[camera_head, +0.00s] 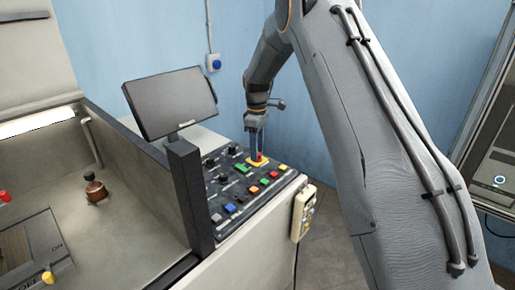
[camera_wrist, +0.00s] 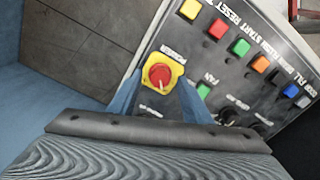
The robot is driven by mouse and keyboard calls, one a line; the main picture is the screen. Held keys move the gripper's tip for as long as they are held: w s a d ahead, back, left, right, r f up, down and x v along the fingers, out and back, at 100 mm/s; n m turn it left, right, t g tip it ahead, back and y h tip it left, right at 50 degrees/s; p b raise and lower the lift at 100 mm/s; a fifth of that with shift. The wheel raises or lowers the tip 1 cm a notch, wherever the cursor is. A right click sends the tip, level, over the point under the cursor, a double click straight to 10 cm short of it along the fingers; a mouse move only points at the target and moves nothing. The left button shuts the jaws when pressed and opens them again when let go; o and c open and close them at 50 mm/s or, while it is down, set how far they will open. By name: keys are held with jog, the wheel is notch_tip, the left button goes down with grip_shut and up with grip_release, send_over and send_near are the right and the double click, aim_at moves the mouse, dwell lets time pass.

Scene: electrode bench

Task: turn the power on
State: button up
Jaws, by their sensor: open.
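The power switch is a red rotary knob on a yellow square plate, labelled POWER. In the wrist view the knob (camera_wrist: 159,75) sits at centre-left, between the tips of my gripper's blue fingers (camera_wrist: 160,88). The fingers are spread, one to each side of the knob, and I cannot tell whether either touches it. In the head view the red knob (camera_head: 258,157) is at the back edge of the black control panel (camera_head: 226,194). My gripper (camera_head: 259,146) points down at it from above and partly hides it.
Beside the switch are several coloured buttons, including a yellow one (camera_wrist: 190,9) and a green one (camera_wrist: 241,47), plus black knobs. A grey monitor (camera_head: 170,102) stands left of the panel. A pale handheld pendant (camera_head: 303,213) hangs on the bench's right side.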

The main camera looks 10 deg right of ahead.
jog(key=shift+f, duration=0.45)
jog(key=c, duration=1.1)
jog(key=shift+o, duration=0.2)
